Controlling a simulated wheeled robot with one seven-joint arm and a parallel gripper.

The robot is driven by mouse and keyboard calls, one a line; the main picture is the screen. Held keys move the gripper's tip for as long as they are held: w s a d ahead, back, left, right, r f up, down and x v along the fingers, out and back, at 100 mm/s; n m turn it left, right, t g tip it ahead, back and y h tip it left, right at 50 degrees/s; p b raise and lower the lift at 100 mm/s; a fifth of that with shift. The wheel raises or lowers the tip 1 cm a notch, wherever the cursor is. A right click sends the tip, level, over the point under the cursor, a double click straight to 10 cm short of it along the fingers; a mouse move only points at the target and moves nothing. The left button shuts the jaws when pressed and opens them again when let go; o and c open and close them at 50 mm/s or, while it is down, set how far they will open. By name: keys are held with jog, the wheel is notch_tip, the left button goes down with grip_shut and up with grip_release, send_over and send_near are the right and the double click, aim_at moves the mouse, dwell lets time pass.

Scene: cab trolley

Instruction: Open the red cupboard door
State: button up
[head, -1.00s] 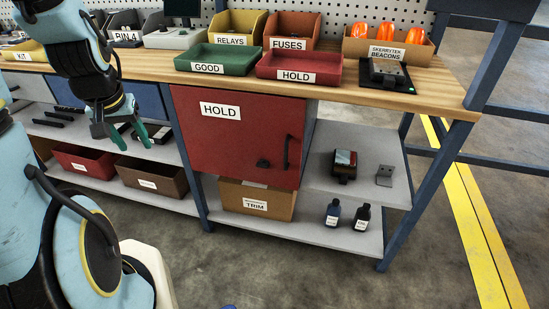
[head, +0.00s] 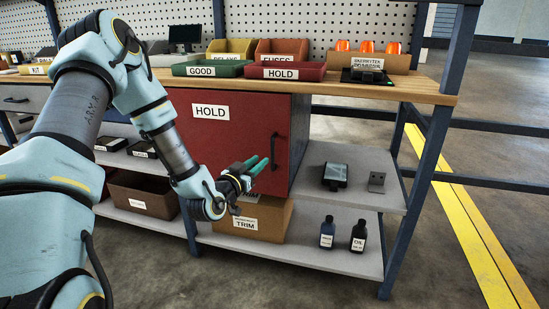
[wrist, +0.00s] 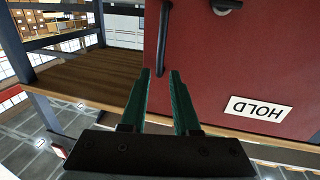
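The red cupboard door (head: 220,140) has a white HOLD label and looks closed under the workbench top. Its black vertical bar handle (head: 274,150) is near the right edge. In the wrist view, the door (wrist: 235,65) fills the upper right, upside down, and the handle (wrist: 163,40) lines up with the gap between the fingertips. My gripper (head: 258,166) is open and empty in front of the door, just left of the handle's lower part. Its green fingers (wrist: 160,72) are apart in the wrist view; I see no clear contact with the handle.
A cardboard TRIM box (head: 262,218) sits below the door. Right of the cupboard, a shelf (head: 345,200) holds a dark device and a bracket, with two bottles (head: 358,235) beneath. A blue bench leg (head: 420,190) stands at the right. The floor in front is open.

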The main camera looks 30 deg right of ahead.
aim_at(272, 150)
jog(key=x, duration=1)
jog(key=shift+c, duration=0.3)
grip_shut()
dwell(0.9)
